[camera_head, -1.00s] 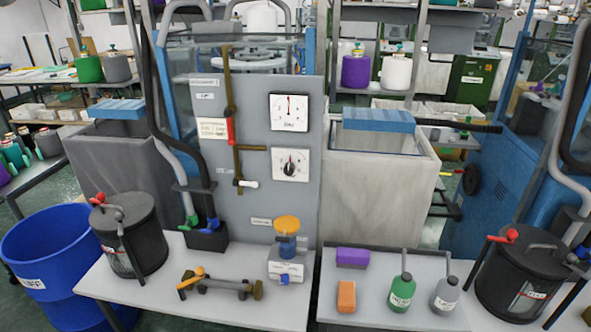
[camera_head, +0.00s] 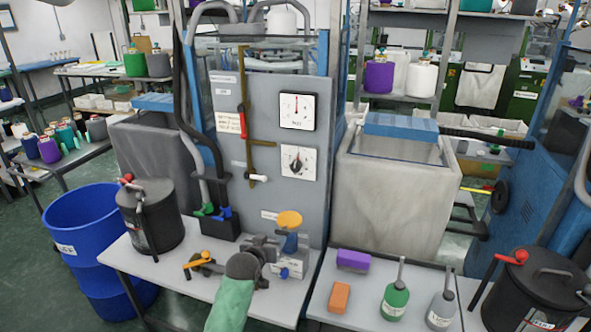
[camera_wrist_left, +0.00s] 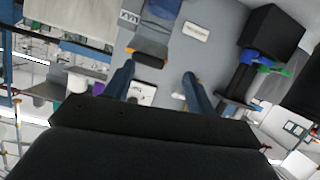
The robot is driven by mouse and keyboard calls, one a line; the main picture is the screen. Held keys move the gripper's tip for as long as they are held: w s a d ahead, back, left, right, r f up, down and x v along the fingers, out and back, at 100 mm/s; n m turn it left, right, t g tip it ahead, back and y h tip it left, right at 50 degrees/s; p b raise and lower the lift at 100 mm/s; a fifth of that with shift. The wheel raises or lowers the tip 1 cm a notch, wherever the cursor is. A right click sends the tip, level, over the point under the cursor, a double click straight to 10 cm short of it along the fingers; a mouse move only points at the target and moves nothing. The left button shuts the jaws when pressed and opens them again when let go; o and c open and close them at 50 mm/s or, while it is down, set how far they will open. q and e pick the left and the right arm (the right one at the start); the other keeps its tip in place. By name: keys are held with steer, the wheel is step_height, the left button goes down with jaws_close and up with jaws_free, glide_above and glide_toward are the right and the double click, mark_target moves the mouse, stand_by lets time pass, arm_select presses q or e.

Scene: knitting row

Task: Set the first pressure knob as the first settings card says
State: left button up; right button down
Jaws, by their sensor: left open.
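The grey panel (camera_head: 265,190) stands at centre in the head view. It carries a white knob plate with a black pressure knob (camera_head: 296,164), below a white round-scale gauge (camera_head: 297,111). A cream card with reddish print (camera_head: 229,123) is on the panel's left part; its text is too small to read. My left gripper (camera_head: 262,246) is in front of and below the panel, apart from the knob. In the left wrist view its two fingers (camera_wrist_left: 158,90) are spread with nothing between them. A white plate (camera_wrist_left: 142,93) shows beyond them. My right gripper is not in view.
A brown pipe with a red lever (camera_head: 243,120) runs down the panel. A black lidded pot (camera_head: 150,218) and blue bin (camera_head: 90,240) are at left. Bottles and blocks sit on the right table (camera_head: 365,295).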

arm_select(q)
steer(key=shift+t+h, duration=0.4)
steer(key=shift+t, duration=0.4)
steer(key=w+r, duration=0.2)
steer(key=w+d+r, duration=0.1)
steer(key=w+r, duration=0.1)
steer(key=w+d+r, duration=0.1)
steer(key=w+r, duration=0.1)
steer(key=shift+w, duration=0.1)
steer(key=t+h, duration=0.1)
steer(key=t, duration=0.1)
glide_toward(295, 169)
steer(key=w, duration=0.3)
steer(key=p+x, duration=0.1)
steer(key=x, duration=0.3)
steer(key=p+x, duration=0.1)
steer(key=x, duration=0.1)
steer(key=shift+w+d+r+p, duration=0.1)
steer(key=shift+w+d+p, duration=0.15)
steer(key=shift+d, duration=0.25)
steer(key=shift+w+d, duration=0.15)
steer(key=shift+w, duration=0.25)
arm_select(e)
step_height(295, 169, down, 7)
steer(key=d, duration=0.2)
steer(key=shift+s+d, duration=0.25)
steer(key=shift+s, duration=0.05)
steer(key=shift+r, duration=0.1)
arm_select(q)
steer(key=c, duration=1)
